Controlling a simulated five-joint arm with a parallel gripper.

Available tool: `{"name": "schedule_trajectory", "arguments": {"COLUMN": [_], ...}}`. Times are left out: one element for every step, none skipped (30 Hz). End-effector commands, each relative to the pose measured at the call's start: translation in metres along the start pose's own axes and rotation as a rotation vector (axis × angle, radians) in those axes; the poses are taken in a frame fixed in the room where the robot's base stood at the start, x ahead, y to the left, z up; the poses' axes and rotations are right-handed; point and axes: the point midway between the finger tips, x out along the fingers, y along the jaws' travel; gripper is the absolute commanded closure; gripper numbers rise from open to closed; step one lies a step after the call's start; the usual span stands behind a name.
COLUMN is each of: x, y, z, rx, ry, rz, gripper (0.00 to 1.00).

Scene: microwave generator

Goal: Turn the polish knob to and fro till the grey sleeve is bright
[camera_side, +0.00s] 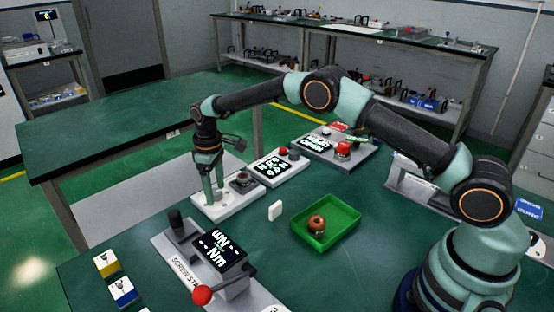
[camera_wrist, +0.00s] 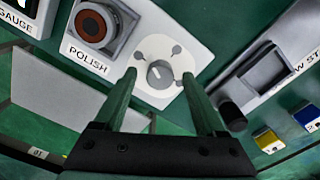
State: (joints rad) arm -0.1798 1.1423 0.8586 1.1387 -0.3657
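The polish knob (camera_wrist: 160,74) is a small grey knob with a pale pointer line, on a round white dial of the panel marked POLISH (camera_wrist: 88,58). The panel also shows in the side view (camera_side: 203,211). My gripper (camera_wrist: 160,77) points down over the dial, open, one finger on each side of the knob with a gap visible on both sides. In the side view my gripper (camera_side: 214,193) hides the knob. Beside the knob, a grey holder (camera_wrist: 122,18) has a dark reddish-brown ring (camera_wrist: 95,26) in it. I cannot make out a distinct grey sleeve.
A green tray (camera_side: 348,228) holds a copper-brown ring-shaped part (camera_side: 317,223). A small white block (camera_side: 275,210) stands left of it. The screw station (camera_side: 222,250), with a red-ball lever (camera_side: 202,295), is in front. Gauge panel (camera_side: 283,165) sits behind the polish panel.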

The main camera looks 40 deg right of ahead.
Motion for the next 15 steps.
{"name": "schedule_trajectory", "arguments": {"x": [0.000, 0.000, 0.000, 0.001, 0.001, 0.001, 0.001, 0.000, -0.001, -0.003, -0.005, -0.010, -0.014, -0.019, -0.025], "y": [0.000, 0.000, 0.000, 0.000, 0.000, 0.000, 0.000, 0.000, 0.000, 0.000, 0.000, 0.000, 0.000, 0.000, 0.000], "z": [0.000, 0.000, 0.000, 0.000, 0.000, 0.000, 0.000, 0.000, 0.000, 0.000, 0.000, 0.000, 0.000, 0.000, 0.000], "rx": [0.000, 0.000, 0.000, 0.000, 0.000, 0.000, 0.000, 0.000, 0.000, 0.000, 0.000, 0.000, 0.000, 0.000, 0.000], "ry": [0.000, -0.001, -0.001, -0.001, -0.001, -0.001, -0.001, -0.001, -0.001, -0.001, 0.000, 0.001, 0.002, 0.002, 0.002], "rz": [0.000, 0.000, 0.000, 0.000, 0.000, 0.000, 0.000, 0.000, 0.000, 0.000, 0.000, 0.000, 0.001, 0.001, 0.001], "gripper": [0.28, 0.28, 0.28, 0.28, 0.28, 0.28, 0.28, 0.28, 0.28, 0.28, 0.28, 0.28, 0.28, 0.28, 0.28]}}
